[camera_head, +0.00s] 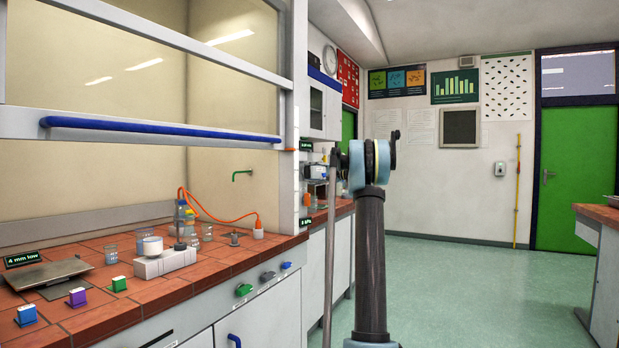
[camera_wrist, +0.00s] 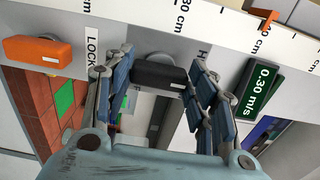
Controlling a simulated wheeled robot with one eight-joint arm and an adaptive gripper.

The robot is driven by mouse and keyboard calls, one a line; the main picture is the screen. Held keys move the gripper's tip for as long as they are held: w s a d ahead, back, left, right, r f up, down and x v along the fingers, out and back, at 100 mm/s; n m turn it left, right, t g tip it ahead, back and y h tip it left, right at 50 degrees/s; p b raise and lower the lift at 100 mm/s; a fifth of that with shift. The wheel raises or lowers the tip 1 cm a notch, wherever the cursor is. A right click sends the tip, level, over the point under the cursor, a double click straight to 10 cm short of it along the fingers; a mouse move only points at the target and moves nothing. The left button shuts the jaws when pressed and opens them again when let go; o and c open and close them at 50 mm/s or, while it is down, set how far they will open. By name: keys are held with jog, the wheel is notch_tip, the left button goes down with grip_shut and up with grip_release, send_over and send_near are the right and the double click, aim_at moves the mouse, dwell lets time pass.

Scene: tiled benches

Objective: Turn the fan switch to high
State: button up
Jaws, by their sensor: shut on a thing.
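The fan switch (camera_wrist: 160,76), a dark bar-shaped knob on a round base, sits on a pale panel in the wrist view. My gripper (camera_wrist: 163,72) has its blue-padded fingers on both ends of this knob and is shut on it. The knob bar lies nearly level across the picture. A label beginning with H (camera_wrist: 203,53) is partly hidden behind the right finger. Another label reading LOCK (camera_wrist: 91,47) stands left of the knob. In the head view I cannot make out the fingers or the switch.
An orange knob (camera_wrist: 38,50) is left of the switch, and a display reading 0.30 m/s (camera_wrist: 262,92) is right of it. A ruler scale crosses above. In the head view, the fume hood's blue sash handle (camera_head: 160,127) is at left; glassware stands on the tiled bench (camera_head: 190,278).

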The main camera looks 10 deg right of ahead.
jog(key=shift+d+f, duration=0.1)
jog(key=shift+f, duration=0.1)
dwell(0.3)
jog(key=o, duration=1)
jog(key=shift+o, duration=0.2)
jog(key=shift+r, duration=0.1)
jog(key=v, duration=1.2)
